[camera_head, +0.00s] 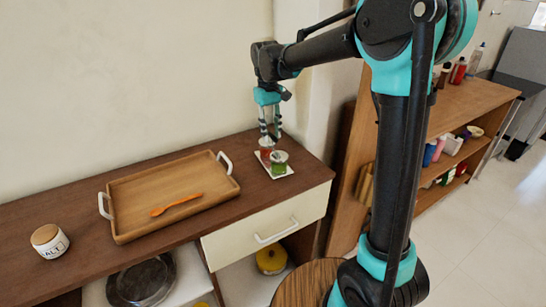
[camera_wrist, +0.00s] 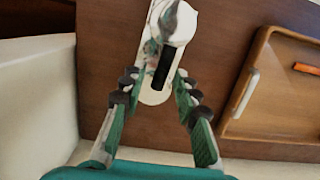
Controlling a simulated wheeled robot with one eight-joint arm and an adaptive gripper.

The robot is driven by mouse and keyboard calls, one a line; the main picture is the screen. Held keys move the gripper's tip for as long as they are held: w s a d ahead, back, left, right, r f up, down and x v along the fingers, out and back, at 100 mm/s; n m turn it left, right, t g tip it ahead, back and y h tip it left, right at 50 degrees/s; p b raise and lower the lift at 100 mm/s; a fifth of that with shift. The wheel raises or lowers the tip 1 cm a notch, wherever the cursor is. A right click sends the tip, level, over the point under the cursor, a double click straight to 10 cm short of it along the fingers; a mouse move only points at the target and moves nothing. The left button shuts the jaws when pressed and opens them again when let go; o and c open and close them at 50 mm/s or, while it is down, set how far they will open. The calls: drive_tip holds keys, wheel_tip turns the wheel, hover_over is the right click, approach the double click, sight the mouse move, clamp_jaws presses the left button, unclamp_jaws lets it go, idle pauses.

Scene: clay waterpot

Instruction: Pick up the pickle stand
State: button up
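The pickle stand (camera_head: 287,173) is a small white tray holding a red jar (camera_head: 266,143) and a green jar (camera_head: 279,163), on the brown tabletop near its right end. In the wrist view the white stand (camera_wrist: 153,96) lies ahead of and between my fingertips, with a black upright part near its middle. My gripper (camera_head: 270,132) points down just above the stand's back part. In the wrist view my gripper (camera_wrist: 156,80) has its two fingers spread, with a clear gap between them. I cannot tell whether a finger touches the stand.
A wooden tray (camera_head: 150,184) with white handles and an orange spoon (camera_head: 177,204) lies to the left. A white salt jar (camera_head: 49,241) stands at the far left. The wall is close behind the gripper. A wooden shelf unit (camera_head: 466,103) with bottles stands to the right.

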sight(273, 152)
drive_tip(key=f, duration=0.2)
drive_tip(key=s+f, duration=0.1)
drive_tip(key=f, duration=0.5)
drive_tip(key=shift+s+d, duration=0.15)
drive_tip(key=shift+d, duration=0.15)
clamp_jaws()
